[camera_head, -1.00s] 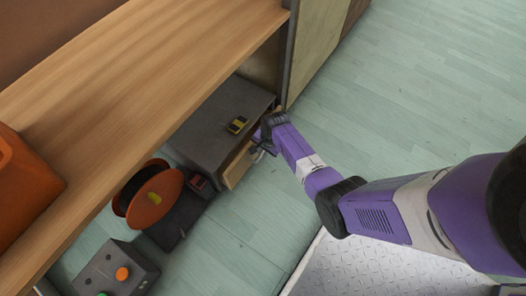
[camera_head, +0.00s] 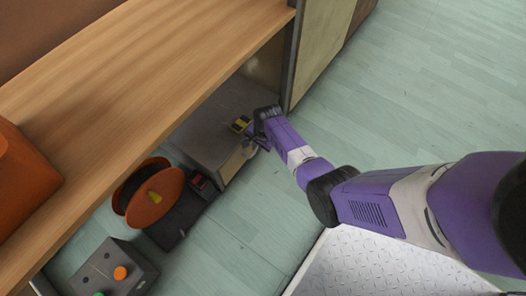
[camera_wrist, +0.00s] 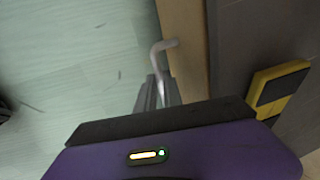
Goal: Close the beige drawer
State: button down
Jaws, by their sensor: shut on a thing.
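The beige drawer (camera_head: 234,164) is in the dark grey cabinet (camera_head: 208,140) under the wooden top. In the head view its front sits close against the cabinet; I cannot tell whether a small gap is left. In the wrist view the drawer front (camera_wrist: 186,45) runs down beside the grey cabinet top, with a pale bent handle (camera_wrist: 158,52) on it. My gripper (camera_wrist: 156,88) is shut on this handle. In the head view my gripper (camera_head: 256,144) is at the drawer front, partly hidden by my wrist.
A yellow and black object (camera_head: 242,124) lies on the cabinet. An orange reel (camera_head: 155,198) and a grey box with buttons (camera_head: 112,272) stand to the left. The wooden top (camera_head: 140,70) overhangs the cabinet. The floor (camera_head: 400,100) at right is clear.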

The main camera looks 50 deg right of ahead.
jog(key=c, duration=1.5)
grip_release()
jog(key=shift+w+r, duration=0.1)
jog(key=shift+w, duration=0.2)
notch_tip(320, 180, up, 8)
jog(key=s+p, duration=0.1)
jog(key=p, duration=0.4)
jog(key=shift+s+f, duration=0.2)
jog(key=shift+s, duration=0.1)
